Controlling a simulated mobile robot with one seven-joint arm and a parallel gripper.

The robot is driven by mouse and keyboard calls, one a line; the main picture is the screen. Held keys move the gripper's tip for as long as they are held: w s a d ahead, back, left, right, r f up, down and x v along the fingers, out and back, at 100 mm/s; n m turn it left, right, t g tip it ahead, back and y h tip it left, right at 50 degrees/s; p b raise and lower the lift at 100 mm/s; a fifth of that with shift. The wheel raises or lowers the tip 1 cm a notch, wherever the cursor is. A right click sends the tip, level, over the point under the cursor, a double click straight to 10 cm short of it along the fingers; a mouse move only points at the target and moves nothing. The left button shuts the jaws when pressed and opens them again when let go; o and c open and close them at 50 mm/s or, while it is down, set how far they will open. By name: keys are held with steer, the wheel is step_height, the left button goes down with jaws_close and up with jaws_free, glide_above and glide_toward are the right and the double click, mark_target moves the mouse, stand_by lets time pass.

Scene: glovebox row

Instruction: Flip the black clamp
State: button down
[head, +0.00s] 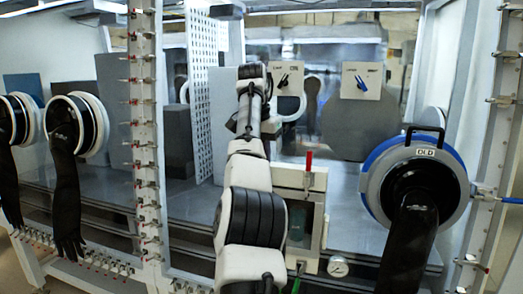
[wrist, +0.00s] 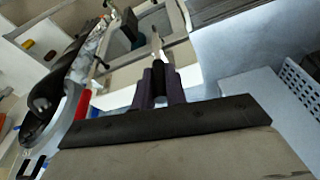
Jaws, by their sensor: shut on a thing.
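In the wrist view my gripper (wrist: 160,88) has its two dark purple fingers closed on the sides of a short black handle, the black clamp (wrist: 159,80). A thin metal lever (wrist: 157,45) runs on from it towards a pale frame with a dark window (wrist: 125,38). In the head view my arm covers the gripper and the black clamp. A red-handled clamp (head: 309,162) stands upright on the pale box (head: 313,180) just right of my arm. A red handle also shows in the wrist view (wrist: 82,104).
More gloves hang at the left. Two white panels carry a black knob (head: 282,81) and a blue one (head: 361,84). A gauge (head: 338,266) sits below.

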steer(key=shift+w, duration=0.1)
stand_by(0.3)
steer(key=c, duration=1.4)
jaws_free()
steer(key=shift+c, duration=0.2)
steer(key=shift+f, duration=0.15)
